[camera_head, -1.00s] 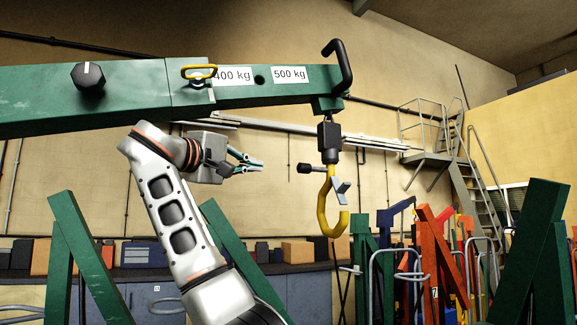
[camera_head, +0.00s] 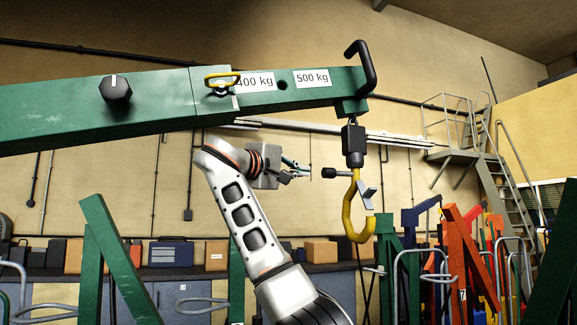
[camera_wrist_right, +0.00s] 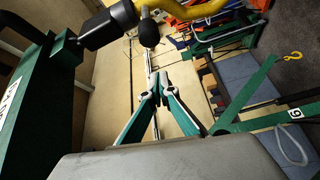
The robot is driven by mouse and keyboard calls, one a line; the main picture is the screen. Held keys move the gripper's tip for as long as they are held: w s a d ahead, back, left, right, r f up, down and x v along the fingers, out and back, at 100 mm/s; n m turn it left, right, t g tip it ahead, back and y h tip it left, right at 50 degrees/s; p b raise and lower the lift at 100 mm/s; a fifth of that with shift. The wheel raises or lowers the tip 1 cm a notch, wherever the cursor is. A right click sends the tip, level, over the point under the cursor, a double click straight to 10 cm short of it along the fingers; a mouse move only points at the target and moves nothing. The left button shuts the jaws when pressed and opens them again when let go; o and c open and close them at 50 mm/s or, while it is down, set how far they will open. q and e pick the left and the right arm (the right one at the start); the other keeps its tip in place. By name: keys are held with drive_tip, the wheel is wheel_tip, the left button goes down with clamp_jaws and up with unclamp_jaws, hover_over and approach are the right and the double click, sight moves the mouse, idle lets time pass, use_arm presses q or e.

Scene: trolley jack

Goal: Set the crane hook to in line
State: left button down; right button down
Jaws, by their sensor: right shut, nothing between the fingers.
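The yellow crane hook (camera_head: 347,212) hangs under the right end of the green boom (camera_head: 160,100). Its curve bulges left, with a grey latch (camera_head: 367,194) on the right. A black block (camera_head: 354,146) sits above it, and a short black-knobbed lever (camera_head: 330,172) sticks out left. My right gripper (camera_head: 304,171) is shut and empty, just left of the lever knob and apart from it. In the right wrist view its fingers (camera_wrist_right: 160,88) meet below the knob (camera_wrist_right: 149,33); the hook (camera_wrist_right: 195,11) is cut off at the top. My left gripper is out of view.
The boom carries a yellow-handled pin (camera_head: 221,82), a black knob (camera_head: 116,89) and a black end handle (camera_head: 364,65). Green legs (camera_head: 115,260) stand at lower left. A bench with boxes runs along the wall; red and green stands (camera_head: 463,250) are at right. Air around the hook is free.

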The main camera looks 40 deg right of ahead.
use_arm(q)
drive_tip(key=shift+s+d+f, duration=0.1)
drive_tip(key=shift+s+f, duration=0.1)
use_arm(e)
drive_tip(key=s, duration=0.2)
drive_tip(key=s+d, duration=0.1)
drive_tip(key=shift+s+f, duration=0.3)
drive_tip(key=shift+f, duration=0.1)
use_arm(q)
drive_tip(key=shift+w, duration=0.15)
drive_tip(key=shift+b, duration=0.35)
